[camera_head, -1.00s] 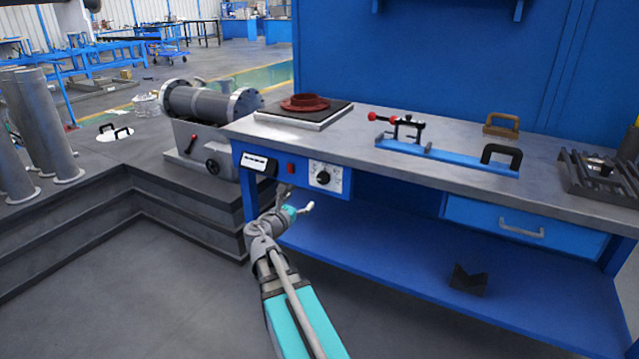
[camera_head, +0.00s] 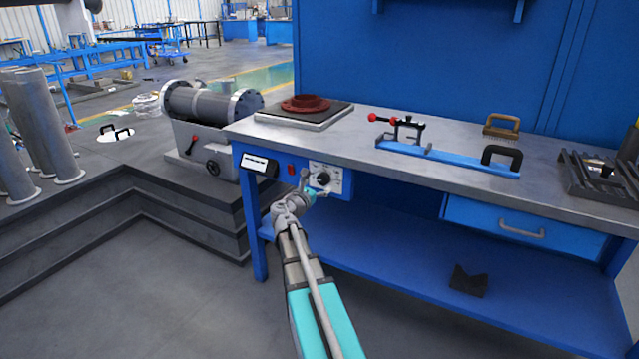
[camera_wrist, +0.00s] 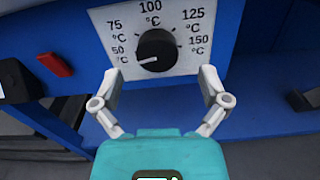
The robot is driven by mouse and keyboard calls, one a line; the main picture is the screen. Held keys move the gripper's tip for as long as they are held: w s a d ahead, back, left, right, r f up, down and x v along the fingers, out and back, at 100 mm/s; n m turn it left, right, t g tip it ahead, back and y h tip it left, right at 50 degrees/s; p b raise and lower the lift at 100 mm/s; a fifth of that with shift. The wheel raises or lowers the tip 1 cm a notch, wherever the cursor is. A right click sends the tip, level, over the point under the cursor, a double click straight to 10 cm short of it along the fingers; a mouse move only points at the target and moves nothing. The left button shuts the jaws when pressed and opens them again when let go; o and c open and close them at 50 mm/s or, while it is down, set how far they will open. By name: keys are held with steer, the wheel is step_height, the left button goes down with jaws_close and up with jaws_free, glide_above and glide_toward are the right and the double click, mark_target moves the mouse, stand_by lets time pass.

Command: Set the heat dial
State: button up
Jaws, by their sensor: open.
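The heat dial (camera_wrist: 157,50) is a round black knob on a white scale plate (camera_wrist: 185,20) marked from 50 to 150 °C. Its white pointer line points left and slightly down, just below the 50 °C mark. In the head view the dial (camera_head: 323,178) is on the blue front of the bench, partly covered by my gripper. My gripper (camera_wrist: 159,76) is open in the wrist view, one finger on each side of the dial's lower part. It looks apart from the knob. In the head view my gripper (camera_head: 318,186) is at the plate.
A red switch (camera_wrist: 55,64) and a display (camera_head: 259,164) sit left of the dial. Above them, the bench top (camera_head: 360,130) carries a hot plate (camera_head: 285,117) with a red flanged part (camera_head: 305,103). A drawer (camera_head: 520,228) is to the right.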

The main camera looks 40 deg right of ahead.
mark_target(323, 181)
steer(key=shift+x, duration=1.55)
